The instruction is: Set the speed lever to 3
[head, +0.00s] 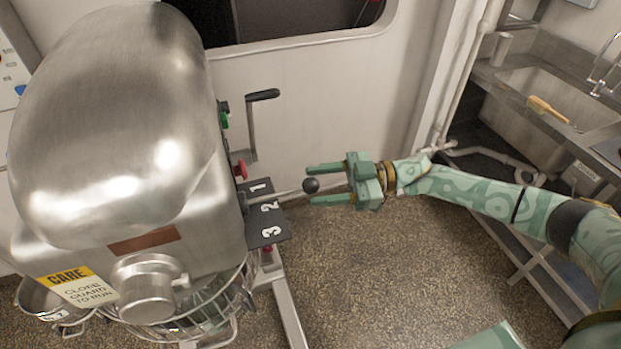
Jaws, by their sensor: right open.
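The speed lever (287,195) is a thin metal rod with a dark ball knob (310,185). It sticks out to the right from the side of the big steel mixer (115,130). A dark plate (266,217) beside it carries the numbers 1, 2 and 3, with 1 at the far end and 3 nearest. The rod crosses the plate near the 2. My right gripper (318,184) comes from the right, open, with its two fingers pointing left. The knob lies in the picture between the fingertips; I cannot tell whether they touch it. My left gripper is not in view.
A crank handle (257,97) stands up beyond the lever, with red and green buttons (239,168) near it on the mixer. A wire guard and bowl hang below the mixer head. A steel sink (555,92) with a brush (547,109) is at the right. Speckled floor (390,270) is clear between.

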